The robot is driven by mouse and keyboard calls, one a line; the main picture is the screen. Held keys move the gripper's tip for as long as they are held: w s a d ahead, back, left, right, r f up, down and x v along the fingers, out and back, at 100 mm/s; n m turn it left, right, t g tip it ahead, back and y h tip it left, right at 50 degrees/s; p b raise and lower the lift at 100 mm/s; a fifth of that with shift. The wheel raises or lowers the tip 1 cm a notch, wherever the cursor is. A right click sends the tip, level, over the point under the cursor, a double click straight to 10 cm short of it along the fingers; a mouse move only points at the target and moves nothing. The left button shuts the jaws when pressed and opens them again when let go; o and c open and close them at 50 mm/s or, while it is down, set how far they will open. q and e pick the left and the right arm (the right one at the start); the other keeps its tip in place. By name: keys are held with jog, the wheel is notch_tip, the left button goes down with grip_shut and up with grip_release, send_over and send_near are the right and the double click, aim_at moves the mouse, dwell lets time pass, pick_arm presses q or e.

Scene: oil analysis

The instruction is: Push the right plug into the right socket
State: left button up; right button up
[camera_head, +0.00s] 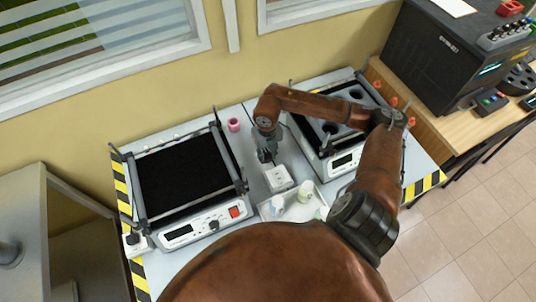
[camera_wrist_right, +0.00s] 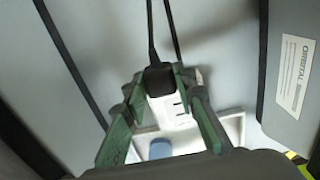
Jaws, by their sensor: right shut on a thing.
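My right gripper (camera_head: 267,156) reaches down between the two machines in the head view. In the right wrist view its green fingers (camera_wrist_right: 159,82) are shut on the black right plug (camera_wrist_right: 157,77), with a dark cable running up from it. The white right socket block (camera_wrist_right: 170,108) lies right at the plug, with dark slots on its face; it also shows in the head view (camera_head: 279,179). The plug's front meets or overlaps the block's edge; I cannot tell how deep it sits. My left gripper is not in view.
A white tray (camera_head: 319,202) with bottles stands just in front of the socket block. A left machine (camera_head: 172,238) and a right machine (camera_head: 346,160) flank the gap. A pink cup (camera_head: 234,125) stands behind. Another white block with a black plug (camera_head: 135,241) is at the table's left front.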

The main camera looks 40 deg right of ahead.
jog(key=s+a+r, duration=0.6)
jog(key=s+a, duration=0.1)
jog(key=s, duration=0.1)
jog(key=shift+s+a+r+p, duration=0.15)
jog(key=shift+a+r+p, duration=0.15)
jog(key=shift+p, duration=0.15)
